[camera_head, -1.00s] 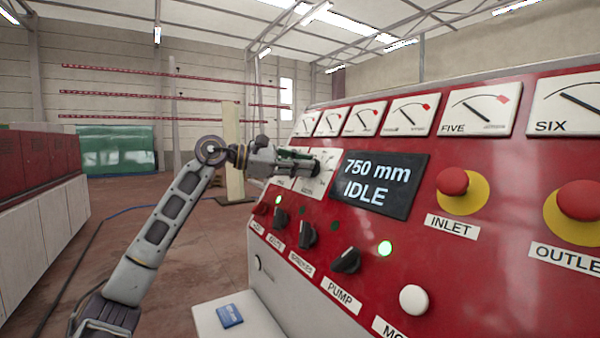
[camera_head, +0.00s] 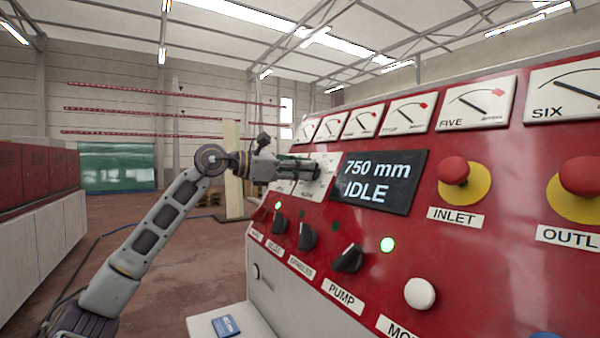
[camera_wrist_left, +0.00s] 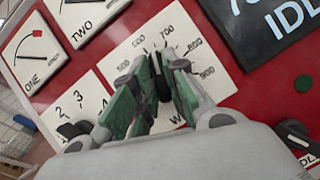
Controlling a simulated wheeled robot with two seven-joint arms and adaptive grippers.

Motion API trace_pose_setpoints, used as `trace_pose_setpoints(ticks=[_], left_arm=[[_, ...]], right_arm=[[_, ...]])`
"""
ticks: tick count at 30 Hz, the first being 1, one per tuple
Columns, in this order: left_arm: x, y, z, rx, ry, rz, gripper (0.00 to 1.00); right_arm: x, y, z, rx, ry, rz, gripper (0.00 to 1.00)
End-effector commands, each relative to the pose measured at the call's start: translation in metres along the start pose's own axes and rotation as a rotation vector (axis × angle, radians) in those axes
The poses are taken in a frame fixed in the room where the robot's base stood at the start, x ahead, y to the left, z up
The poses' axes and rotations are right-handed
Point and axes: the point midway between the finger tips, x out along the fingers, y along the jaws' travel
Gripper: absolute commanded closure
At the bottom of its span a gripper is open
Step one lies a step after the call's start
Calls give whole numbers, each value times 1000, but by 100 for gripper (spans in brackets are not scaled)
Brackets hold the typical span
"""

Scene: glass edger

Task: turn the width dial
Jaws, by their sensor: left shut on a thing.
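The width dial (camera_wrist_left: 163,84) is a black knob on a white plate (camera_wrist_left: 190,52) marked from 500 to 900, with its label partly hidden. My left gripper (camera_wrist_left: 155,88) is shut on the dial, with green-padded fingers on either side of it. In the head view the left gripper (camera_head: 308,170) reaches the panel just left of the display and hides most of the dial. The black display (camera_head: 378,181) reads 750 mm IDLE. My right gripper is not in view.
Gauges line the panel top, including gauge FIVE (camera_head: 477,103). Right of the display is the red INLET button (camera_head: 454,170). Below are black knobs, including PUMP (camera_head: 348,258), and a white button (camera_head: 420,293). A second numbered dial plate (camera_wrist_left: 75,107) sits close left of the gripper.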

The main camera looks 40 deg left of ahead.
Motion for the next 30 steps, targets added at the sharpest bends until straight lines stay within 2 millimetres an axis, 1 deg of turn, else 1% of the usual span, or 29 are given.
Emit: trace_pose_setpoints(ticks=[11,12,16,30], left_arm=[[0,1,0,-3,-2,3,100],[0,1,0,-3,-2,3,82],[0,0,0,-3,-2,3,65],[0,0,0,-3,-1,1,64]], right_arm=[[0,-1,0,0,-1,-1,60],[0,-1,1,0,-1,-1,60],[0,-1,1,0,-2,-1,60],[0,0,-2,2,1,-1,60]])
